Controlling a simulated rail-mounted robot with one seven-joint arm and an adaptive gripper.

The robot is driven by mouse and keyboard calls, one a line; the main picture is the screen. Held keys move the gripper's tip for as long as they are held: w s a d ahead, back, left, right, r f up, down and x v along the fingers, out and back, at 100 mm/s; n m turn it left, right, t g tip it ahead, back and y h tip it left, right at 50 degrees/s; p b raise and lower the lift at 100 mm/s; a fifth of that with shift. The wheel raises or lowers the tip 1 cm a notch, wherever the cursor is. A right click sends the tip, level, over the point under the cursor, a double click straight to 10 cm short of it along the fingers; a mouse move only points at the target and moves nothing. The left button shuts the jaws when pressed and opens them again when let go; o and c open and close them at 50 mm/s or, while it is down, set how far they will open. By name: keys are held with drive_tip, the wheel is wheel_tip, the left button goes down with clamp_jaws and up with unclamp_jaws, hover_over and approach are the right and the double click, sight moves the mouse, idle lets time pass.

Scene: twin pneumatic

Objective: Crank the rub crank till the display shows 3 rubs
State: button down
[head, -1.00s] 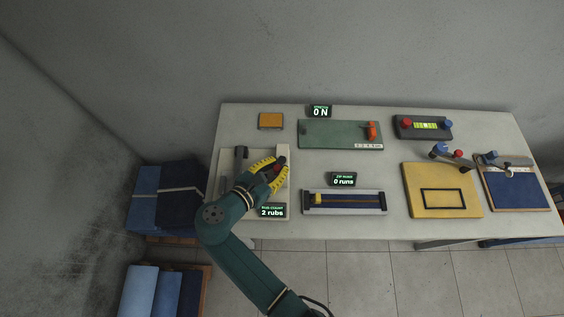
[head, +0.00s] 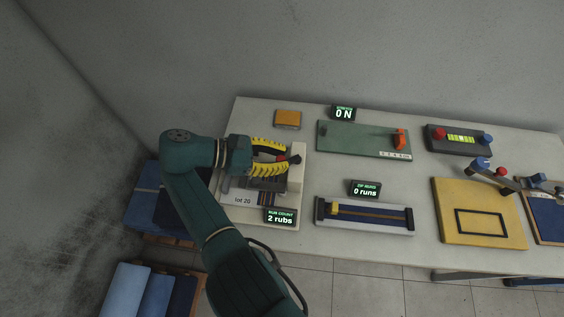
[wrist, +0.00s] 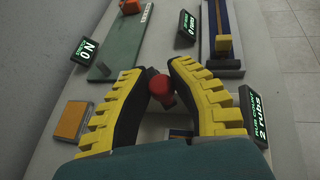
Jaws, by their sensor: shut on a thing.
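The rub count display (head: 280,217) reads 2 rubs and stands at the front right corner of the rub unit (head: 235,212). The same display reads 2 rubs in the wrist view (wrist: 256,122). My gripper (head: 287,160) lies over the unit, coming in from the left. Its yellow and black fingers are shut on the red crank knob (head: 296,159). In the wrist view the red knob (wrist: 161,90) sits between the fingertips. The crank's arm is mostly hidden by my fingers.
Behind the unit lies an orange block (head: 288,119). To the right are a green plate (head: 360,139), a force display (head: 343,113) reading 0 N, and a zip unit (head: 364,217) whose display (head: 365,189) reads 0 runs. A yellow board (head: 480,225) lies farther right.

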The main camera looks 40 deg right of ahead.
drive_tip(key=shift+f+y+b, duration=0.25)
drive_tip(key=shift+y+b, duration=0.05)
idle(0.4)
drive_tip(key=c, duration=0.9)
unclamp_jaws()
drive_tip(key=shift+c, duration=0.2)
drive_tip(key=shift+r+g, duration=0.1)
drive_tip(key=shift+g, duration=0.2)
drive_tip(key=shift+r+p, duration=0.2)
drive_tip(key=shift+p, duration=0.4)
